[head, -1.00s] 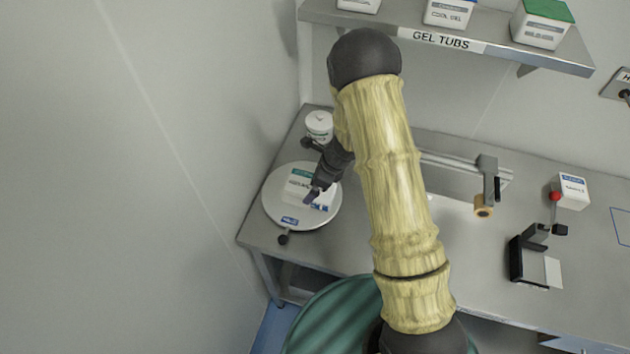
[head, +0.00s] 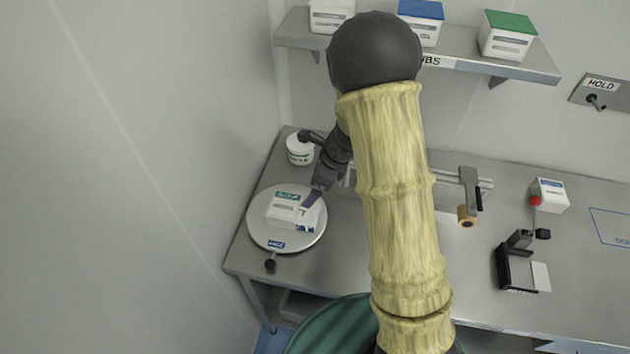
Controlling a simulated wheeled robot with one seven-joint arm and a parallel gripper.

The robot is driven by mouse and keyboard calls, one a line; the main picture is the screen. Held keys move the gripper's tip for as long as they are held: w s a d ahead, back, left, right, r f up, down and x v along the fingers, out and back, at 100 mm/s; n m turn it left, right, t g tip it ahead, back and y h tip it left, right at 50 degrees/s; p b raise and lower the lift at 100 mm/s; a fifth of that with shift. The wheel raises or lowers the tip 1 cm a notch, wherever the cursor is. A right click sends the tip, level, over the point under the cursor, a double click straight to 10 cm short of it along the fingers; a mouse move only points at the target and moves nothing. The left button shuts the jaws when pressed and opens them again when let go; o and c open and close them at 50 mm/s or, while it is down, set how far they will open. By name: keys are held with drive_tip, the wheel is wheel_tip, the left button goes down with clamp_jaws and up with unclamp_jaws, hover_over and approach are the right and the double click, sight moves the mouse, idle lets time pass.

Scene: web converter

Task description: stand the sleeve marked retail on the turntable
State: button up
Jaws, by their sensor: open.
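A white sleeve (head: 288,207) with a green label on top sits on the round white turntable (head: 259,233) at the left end of the bench. Its lettering is too small to read. My gripper (head: 309,203) is at the right side of this sleeve, with its jaws open. I cannot tell whether a finger touches the sleeve. A small blue-marked tag and a black knob (head: 270,265) are at the turntable's front edge. Another white box (head: 550,195) with a blue label stands at the right of the bench.
A white round tub (head: 299,149) stands behind the turntable. A roll holder (head: 467,214) and a black bracket (head: 503,268) with a red-knobbed lever are on the bench to the right. A shelf (head: 458,68) with lidded tubs hangs above. My arm hides the middle of the bench.

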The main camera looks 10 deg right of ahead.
drive_tip(key=shift+r, duration=0.15)
idle(0.4)
drive_tip(key=s+d+r+n+h, duration=0.1)
drive_tip(key=s+d+r+n, duration=0.1)
drive_tip(key=s+n, duration=0.3)
drive_tip(key=s+d+r+n+h, duration=0.2)
drive_tip(key=s+r+n, duration=0.3)
drive_tip(key=n, duration=0.4)
drive_tip(key=s+d+r+n+t+h, duration=0.1)
drive_tip(key=s+d+r+n, duration=0.2)
drive_tip(key=s+n, duration=0.3)
drive_tip(key=shift+s+d+r+n, duration=0.15)
drive_tip(key=shift+d+n, duration=0.55)
drive_tip(key=shift+n, duration=0.3)
